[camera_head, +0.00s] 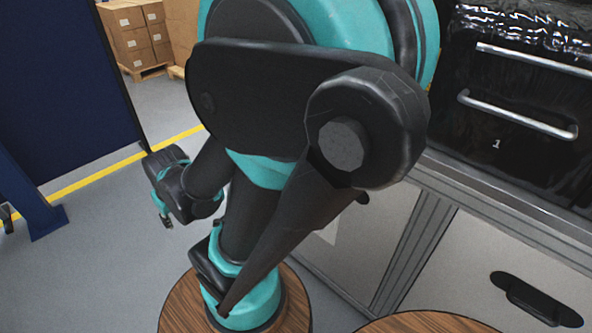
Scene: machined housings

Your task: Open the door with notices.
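A grey cabinet stands under a black drawer unit at the right. One grey door (385,225) is partly hidden behind my arm, and a pale sheet (328,232), perhaps a notice, shows beside the arm. No writing on it can be read. To its right is another grey door (470,265) with a black recessed handle (537,298) and no notice in view. Both doors look closed. My gripper (164,217) hangs at the left, over the grey floor and well apart from the doors. It is small and dark here, and its finger opening cannot be made out.
Black drawers with silver bar handles (518,115) sit above the cabinet. Round wooden surfaces (430,323) show at the bottom edge. A dark blue panel (65,85) stands at the left. Boxes on a pallet (135,35) are at the back. The floor (100,240) at left is mostly clear.

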